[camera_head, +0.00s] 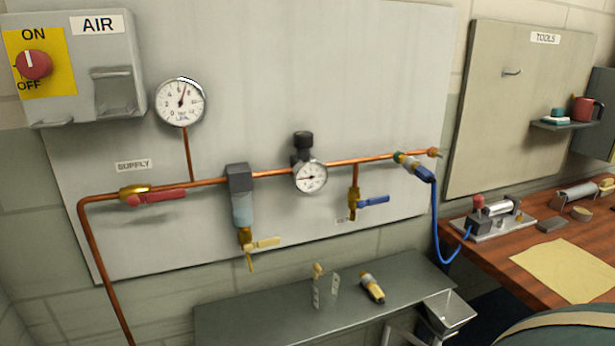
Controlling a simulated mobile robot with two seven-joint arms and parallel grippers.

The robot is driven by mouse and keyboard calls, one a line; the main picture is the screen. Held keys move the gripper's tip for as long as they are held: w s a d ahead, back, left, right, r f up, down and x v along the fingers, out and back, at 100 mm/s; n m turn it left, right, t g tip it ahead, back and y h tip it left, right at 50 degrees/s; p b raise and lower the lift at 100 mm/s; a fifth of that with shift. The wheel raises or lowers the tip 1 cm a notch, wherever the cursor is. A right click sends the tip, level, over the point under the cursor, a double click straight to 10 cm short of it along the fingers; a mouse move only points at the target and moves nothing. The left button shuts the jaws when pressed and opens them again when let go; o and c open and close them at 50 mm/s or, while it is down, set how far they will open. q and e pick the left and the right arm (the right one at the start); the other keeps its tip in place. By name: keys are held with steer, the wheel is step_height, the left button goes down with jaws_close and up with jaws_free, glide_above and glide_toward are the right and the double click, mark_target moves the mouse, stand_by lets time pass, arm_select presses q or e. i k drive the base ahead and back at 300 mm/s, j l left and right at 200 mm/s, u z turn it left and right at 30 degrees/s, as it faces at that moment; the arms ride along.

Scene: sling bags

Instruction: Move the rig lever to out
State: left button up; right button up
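The rig (492,220) stands on the wooden bench at the right. It has a pale base plate, a silver cylinder (500,205) and a dark valve block at its left end. Its lever (478,203), with a red knob, stands on the valve block and looks roughly upright. I cannot tell which position it is set to, and no "out" marking is readable. A blue hose (437,225) runs from the copper pipe's right end to the rig. Neither of my grippers is in view.
The wooden bench (473,244) also holds a yellow sheet (565,268) and small parts behind it. A grey shelf (230,318) with a loose fitting (372,288) is at lower middle. Pipe valves and gauges line the wall panel. The red air knob (34,65) is upper left.

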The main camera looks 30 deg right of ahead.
mark_target(478, 199)
steer(key=z, duration=2.25)
